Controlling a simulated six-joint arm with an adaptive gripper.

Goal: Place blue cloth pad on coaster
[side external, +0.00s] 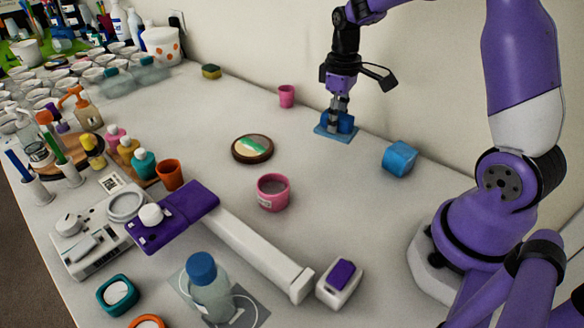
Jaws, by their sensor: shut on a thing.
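My gripper (338,112) points down near the wall at the back and is shut on the blue cloth pad (346,124). A darker blue raised part sits at the fingertips, above a flat, lighter blue square (330,134). I cannot tell whether the two are one piece, or whether the flat square touches the table. The fingertips are partly hidden by the blue. A round, dark-rimmed coaster (239,156) with a cream and green top lies flat on the table, left of my gripper and apart from the pad.
A blue block (399,158) stands right of my gripper. A small pink cup (287,96) is behind, between gripper and coaster. A larger pink cup (272,193) stands in front of the coaster. Bottles and cups crowd the left. Table between pad and coaster is clear.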

